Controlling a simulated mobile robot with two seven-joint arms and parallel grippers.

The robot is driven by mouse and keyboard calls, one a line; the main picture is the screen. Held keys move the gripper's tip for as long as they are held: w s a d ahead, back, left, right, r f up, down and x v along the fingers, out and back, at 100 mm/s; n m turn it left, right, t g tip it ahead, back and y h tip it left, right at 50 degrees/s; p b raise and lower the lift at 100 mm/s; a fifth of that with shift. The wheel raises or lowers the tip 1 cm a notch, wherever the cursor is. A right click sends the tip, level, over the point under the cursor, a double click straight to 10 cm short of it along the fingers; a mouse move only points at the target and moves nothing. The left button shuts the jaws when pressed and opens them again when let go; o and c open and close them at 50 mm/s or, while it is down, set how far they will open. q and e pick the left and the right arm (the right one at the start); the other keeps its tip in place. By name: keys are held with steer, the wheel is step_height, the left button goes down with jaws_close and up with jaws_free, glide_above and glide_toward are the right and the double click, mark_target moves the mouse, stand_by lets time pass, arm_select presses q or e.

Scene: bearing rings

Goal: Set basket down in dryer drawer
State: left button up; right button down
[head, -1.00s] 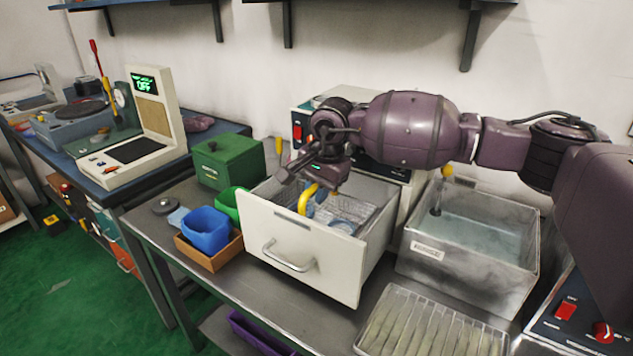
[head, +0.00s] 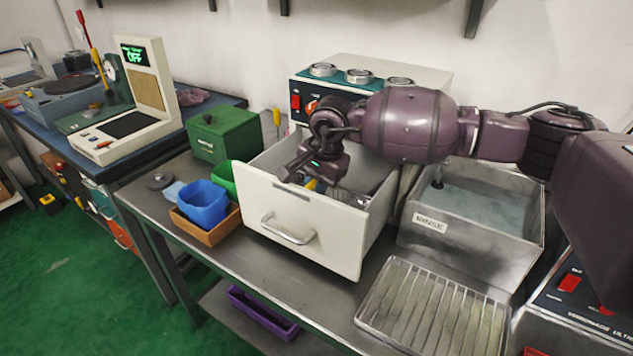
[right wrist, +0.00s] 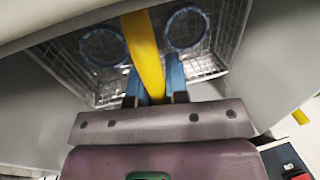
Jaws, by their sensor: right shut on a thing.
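The dryer drawer (head: 290,222) is pulled out, its white front facing me. My right gripper (head: 308,180) reaches down into it from above, just behind the front panel. In the right wrist view my right gripper (right wrist: 154,78) has its blue fingers shut on the yellow handle of the wire-mesh basket (right wrist: 222,62). Blue rings (right wrist: 187,27) lie in the basket. A bit of the yellow handle (head: 311,185) shows in the head view. The drawer front and my arm hide the basket there, and I cannot tell whether it touches the drawer floor. My left gripper is out of view.
The dryer body (head: 430,78) stands behind the drawer. A metal rinse tank (head: 425,240) and a ribbed tray (head: 435,310) are at the right. Blue bin (head: 203,205) and green box (head: 225,135) are at the left.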

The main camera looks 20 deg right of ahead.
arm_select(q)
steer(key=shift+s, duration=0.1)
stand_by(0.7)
arm_select(e)
steer(key=c, duration=1.2)
jaws_free()
steer(key=shift+o, duration=0.8)
steer(key=shift+f, duration=0.15)
steer(key=shift+r+p, duration=0.55)
steer(key=shift+r, duration=1.4)
steer(key=shift+r+p, duration=0.7)
steer(key=shift+r, duration=1.65)
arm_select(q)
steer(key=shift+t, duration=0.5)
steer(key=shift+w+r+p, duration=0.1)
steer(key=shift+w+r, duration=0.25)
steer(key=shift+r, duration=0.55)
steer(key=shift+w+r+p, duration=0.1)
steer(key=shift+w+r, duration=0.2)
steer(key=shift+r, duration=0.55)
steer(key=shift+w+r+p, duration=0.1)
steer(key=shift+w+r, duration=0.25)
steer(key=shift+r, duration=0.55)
arm_select(e)
steer(key=shift+r, duration=1.3)
steer(key=shift+f, duration=0.1)
